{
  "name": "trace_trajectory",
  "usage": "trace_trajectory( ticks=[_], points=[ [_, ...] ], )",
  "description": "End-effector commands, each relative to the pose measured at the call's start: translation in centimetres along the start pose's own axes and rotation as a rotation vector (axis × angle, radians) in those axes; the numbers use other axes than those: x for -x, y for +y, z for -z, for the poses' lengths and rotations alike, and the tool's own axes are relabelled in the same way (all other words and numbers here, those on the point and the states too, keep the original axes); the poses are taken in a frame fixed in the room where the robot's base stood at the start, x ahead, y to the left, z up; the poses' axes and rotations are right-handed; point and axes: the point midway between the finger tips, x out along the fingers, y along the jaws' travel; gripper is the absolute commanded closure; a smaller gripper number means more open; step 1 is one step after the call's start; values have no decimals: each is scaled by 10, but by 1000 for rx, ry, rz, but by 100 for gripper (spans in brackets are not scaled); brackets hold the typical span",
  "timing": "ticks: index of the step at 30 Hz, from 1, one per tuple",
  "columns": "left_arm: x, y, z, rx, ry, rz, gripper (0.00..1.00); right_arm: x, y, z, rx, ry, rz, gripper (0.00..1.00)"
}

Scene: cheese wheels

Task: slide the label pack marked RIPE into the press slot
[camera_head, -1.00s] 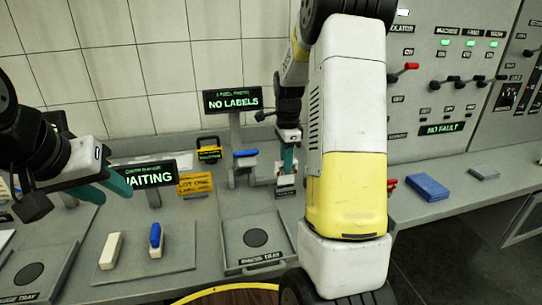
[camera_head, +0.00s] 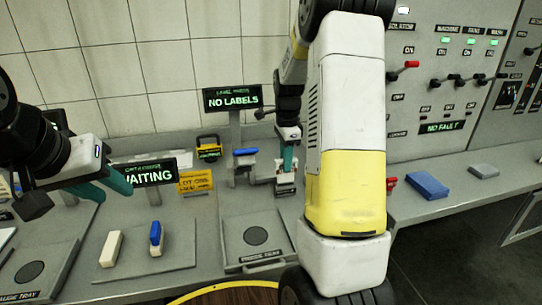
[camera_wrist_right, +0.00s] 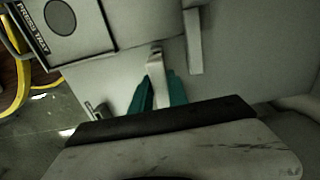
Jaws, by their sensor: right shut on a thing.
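My right gripper (camera_head: 287,165) points down just right of the label press, its teal fingers shut on a small pale pack. In the right wrist view the pale pack (camera_wrist_right: 155,66) sticks out between the teal fingers (camera_wrist_right: 157,92); I cannot read its marking. The label press (camera_head: 245,165) has a blue-topped handle and stands under a sign (camera_head: 233,98) reading NO LABELS. I cannot make out its slot or whether the pack touches it. My left gripper (camera_head: 103,188) is open and empty at the left, above the bench.
An orange-yellow card (camera_head: 195,181) and a yellow-black item (camera_head: 208,148) stand left of the press. A flat tray (camera_head: 255,237) lies in front. A cream block (camera_head: 110,248) and a blue-topped piece (camera_head: 155,238) lie on a board. A blue block (camera_head: 428,186) lies right.

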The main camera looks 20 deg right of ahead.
Motion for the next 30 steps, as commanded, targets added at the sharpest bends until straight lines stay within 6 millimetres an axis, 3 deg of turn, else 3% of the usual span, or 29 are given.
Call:
trace_trajectory(
  ticks=[30],
  points=[
    [0, 0, 0, 0, 0, 0, 64, -14, 0, 1, 0, 0, -1, 100]
  ],
)
